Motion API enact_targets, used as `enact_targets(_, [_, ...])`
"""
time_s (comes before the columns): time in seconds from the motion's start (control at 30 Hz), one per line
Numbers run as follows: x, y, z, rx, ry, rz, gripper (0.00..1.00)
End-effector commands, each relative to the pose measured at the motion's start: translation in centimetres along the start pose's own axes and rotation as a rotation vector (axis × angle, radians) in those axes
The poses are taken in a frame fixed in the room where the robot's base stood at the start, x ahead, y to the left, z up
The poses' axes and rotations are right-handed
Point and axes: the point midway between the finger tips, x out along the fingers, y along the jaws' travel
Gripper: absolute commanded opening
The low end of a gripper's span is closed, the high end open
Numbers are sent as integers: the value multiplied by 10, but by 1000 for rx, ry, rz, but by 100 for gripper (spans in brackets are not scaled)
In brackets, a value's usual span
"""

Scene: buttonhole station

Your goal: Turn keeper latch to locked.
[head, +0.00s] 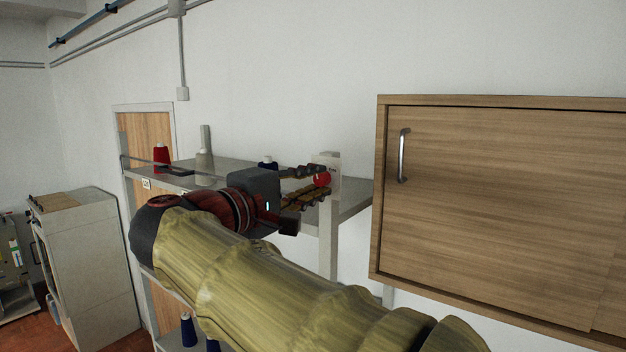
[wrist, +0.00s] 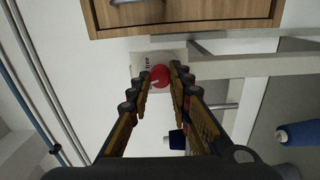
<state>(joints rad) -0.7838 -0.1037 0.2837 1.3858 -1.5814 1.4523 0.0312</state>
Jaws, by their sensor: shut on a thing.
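The keeper latch is a round red knob (head: 322,179) on a small white plate (head: 332,160) fixed at the end of the metal shelf. In the wrist view the red knob (wrist: 160,76) has a pale pointer line, and the white plate (wrist: 139,64) carries dark lettering, one word of which looks like "free". My gripper (head: 316,181) reaches the knob from the left, and its two fingers are closed on the knob's sides. The fingertips (wrist: 161,80) hide part of the knob's edges. Any other lettering on the plate is hidden or too small to read.
A wooden wall cabinet (head: 500,210) with a metal handle stands close right of the latch. The metal shelf (head: 352,205) holds a red thread cone (head: 161,155), a grey cone (head: 204,163) and a dark blue cone (head: 268,163). A white cabinet (head: 85,260) stands at far left.

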Motion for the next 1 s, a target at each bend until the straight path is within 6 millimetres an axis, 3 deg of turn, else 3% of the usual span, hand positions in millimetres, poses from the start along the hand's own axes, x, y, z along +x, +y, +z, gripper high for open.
enact_targets(0.5, [0,-1,0,-404,6,1,0])
enact_targets(1.0, [0,-3,0,-526,7,1,0])
